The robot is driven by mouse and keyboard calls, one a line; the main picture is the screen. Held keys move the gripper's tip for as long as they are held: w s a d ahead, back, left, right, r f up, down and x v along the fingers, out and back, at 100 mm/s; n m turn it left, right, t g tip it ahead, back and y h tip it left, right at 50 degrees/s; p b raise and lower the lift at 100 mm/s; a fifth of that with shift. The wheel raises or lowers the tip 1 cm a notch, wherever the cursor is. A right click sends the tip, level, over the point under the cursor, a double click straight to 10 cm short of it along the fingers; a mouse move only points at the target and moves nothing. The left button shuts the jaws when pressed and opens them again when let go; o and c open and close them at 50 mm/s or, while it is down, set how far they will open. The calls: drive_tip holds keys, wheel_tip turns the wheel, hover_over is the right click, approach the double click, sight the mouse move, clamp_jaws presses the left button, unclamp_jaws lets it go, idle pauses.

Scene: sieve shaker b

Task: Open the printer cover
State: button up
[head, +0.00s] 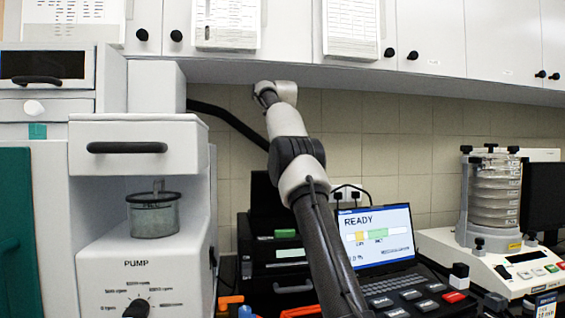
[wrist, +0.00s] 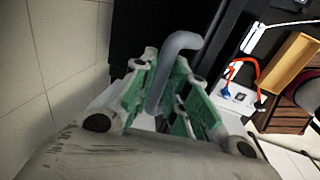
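The printer appears to be the black boxy unit (head: 274,262) left of the laptop in the head view, partly hidden by my arm. A dark panel (head: 262,196) rises behind its top; I cannot tell whether this is the cover. In the wrist view my gripper (wrist: 168,72) has green-padded fingers on either side of a bent grey bar (wrist: 183,41). The bar runs down between the fingers with little visible gap. Whether they press on it cannot be told. What the bar belongs to is unclear. In the head view my gripper is hidden.
A laptop (head: 377,236) reading READY stands right of my arm, with a keypad in front. A white pump unit (head: 140,262) stands at left, a sieve shaker (head: 494,200) at right. Wall cabinets (head: 435,35) hang above. An orange cable (wrist: 256,73) shows in the wrist view.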

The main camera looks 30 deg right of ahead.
drive_tip(key=o, duration=0.3)
drive_tip(key=shift+w+f, duration=0.25)
drive_tip(key=shift+f, duration=0.05)
drive_tip(key=shift+s+r, duration=0.1)
drive_tip(key=shift+r, duration=0.1)
drive_tip(key=shift+s, duration=0.1)
